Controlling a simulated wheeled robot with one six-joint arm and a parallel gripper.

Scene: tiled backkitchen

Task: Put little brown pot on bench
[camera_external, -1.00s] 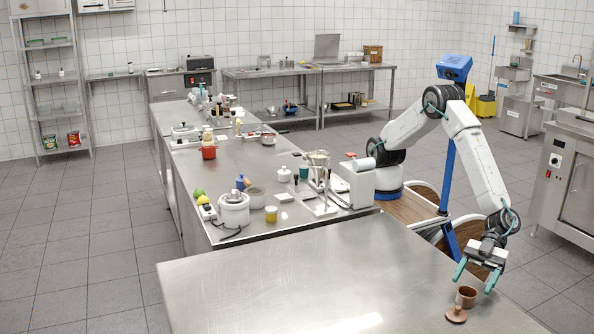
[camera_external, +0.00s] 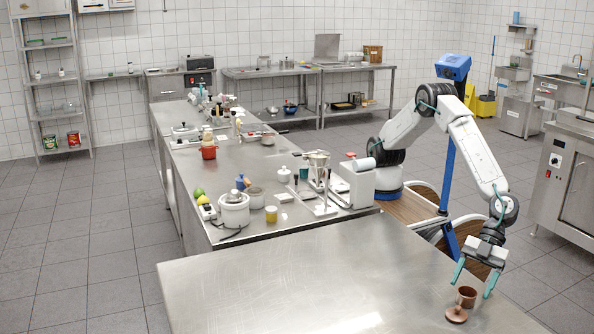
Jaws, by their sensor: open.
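The little brown pot (camera_external: 467,297) stands upright on the near steel bench (camera_external: 330,265), close to its right side. A brown lid-like piece with a knob (camera_external: 456,314) lies on the bench just in front of it. My gripper (camera_external: 474,284) points down with its teal fingers spread, one on the left and one on the right of the pot. The gripper is open. I cannot tell whether either finger touches the pot.
The rest of the near bench is bare. Behind it a long bench (camera_external: 250,170) holds a white cooker (camera_external: 234,209), a yellow cup (camera_external: 271,214), a red pot (camera_external: 208,151) and other kitchen things. A steel cabinet (camera_external: 570,185) stands at the right.

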